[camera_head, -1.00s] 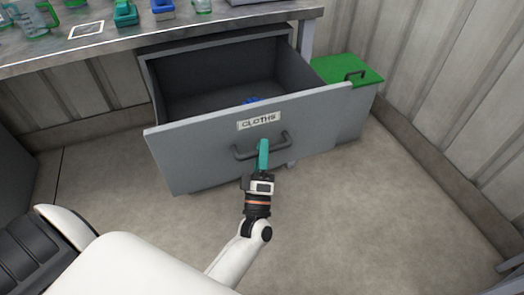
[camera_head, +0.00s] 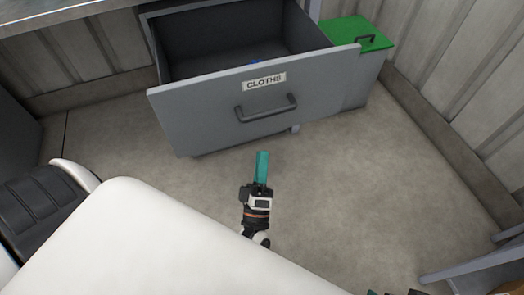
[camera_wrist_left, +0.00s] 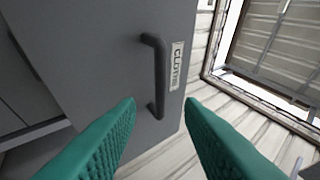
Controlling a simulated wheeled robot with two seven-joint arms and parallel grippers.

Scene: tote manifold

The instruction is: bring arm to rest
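My left gripper (camera_head: 262,167) has teal fingers and is in front of the drawer, below its handle and clear of it in the head view. In the left wrist view its fingers (camera_wrist_left: 161,102) are spread apart with nothing between them. The dark bar handle (camera_head: 266,108) is on the grey drawer front (camera_head: 200,122), labelled CLOTHS; the handle also shows in the left wrist view (camera_wrist_left: 157,75). The drawer stands open. A small part of what looks like my right gripper (camera_head: 395,293) shows at the bottom edge; its fingers are mostly cut off.
A little of something blue (camera_head: 256,62) shows inside the drawer. A box with a green lid (camera_head: 357,35) stands right of the drawer. The worktop edge (camera_head: 50,13) is at upper left. A grey frame (camera_head: 480,262) is at lower right. The floor between is clear.

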